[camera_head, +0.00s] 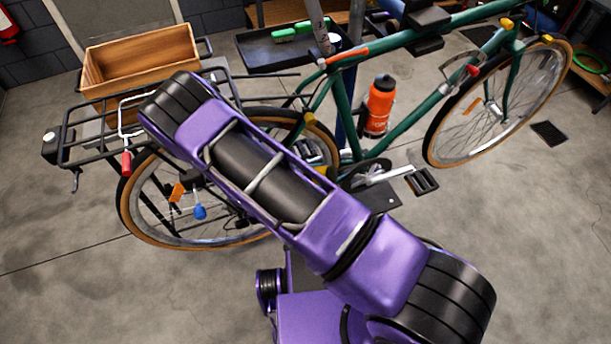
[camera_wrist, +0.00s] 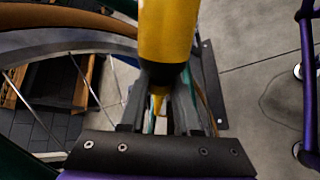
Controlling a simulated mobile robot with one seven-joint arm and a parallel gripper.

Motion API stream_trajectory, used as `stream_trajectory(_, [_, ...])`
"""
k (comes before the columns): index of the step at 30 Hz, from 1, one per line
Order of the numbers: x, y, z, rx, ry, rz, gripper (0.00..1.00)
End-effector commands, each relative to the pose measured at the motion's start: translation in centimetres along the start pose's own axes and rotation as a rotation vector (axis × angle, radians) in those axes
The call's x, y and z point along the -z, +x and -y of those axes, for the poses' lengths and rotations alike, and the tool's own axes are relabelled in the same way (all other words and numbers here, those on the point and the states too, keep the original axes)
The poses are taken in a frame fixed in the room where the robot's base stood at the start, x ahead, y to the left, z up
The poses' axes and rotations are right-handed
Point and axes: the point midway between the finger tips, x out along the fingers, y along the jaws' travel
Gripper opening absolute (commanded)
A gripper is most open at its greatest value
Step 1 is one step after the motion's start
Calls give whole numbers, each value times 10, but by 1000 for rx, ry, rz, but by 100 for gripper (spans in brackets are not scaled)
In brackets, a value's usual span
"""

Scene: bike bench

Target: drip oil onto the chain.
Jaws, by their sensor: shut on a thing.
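A yellow bottle (camera_wrist: 167,35) with a black collar and a narrow yellow tip fills the upper middle of the wrist view. Its tip points down the picture, toward the gripper's base plate. My gripper (camera_wrist: 168,100) is shut on this bottle, its dark fingers on either side of it. In the head view my arm covers the gripper. The green bike (camera_head: 398,132) stands behind my arm, with its crank and chainring (camera_head: 365,172) partly showing. The chain cannot be made out clearly, and my arm hides much of the rear drivetrain.
A wooden crate (camera_head: 138,62) sits over the rear rack (camera_head: 95,137). An orange bottle (camera_head: 380,106) is on the bike frame. A pedal (camera_head: 422,181) sticks out toward me. A dark tray (camera_head: 265,56) holds green items behind the bike. The floor at lower right is clear.

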Motion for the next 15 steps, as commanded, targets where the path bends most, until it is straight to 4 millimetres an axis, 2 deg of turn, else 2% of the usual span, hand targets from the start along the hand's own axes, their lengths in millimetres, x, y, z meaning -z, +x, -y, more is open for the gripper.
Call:
stream_trajectory(1, [1, 1, -6, -8, 8, 0, 0])
stream_trajectory(15, [4, -2, -3, -5, 4, -3, 0])
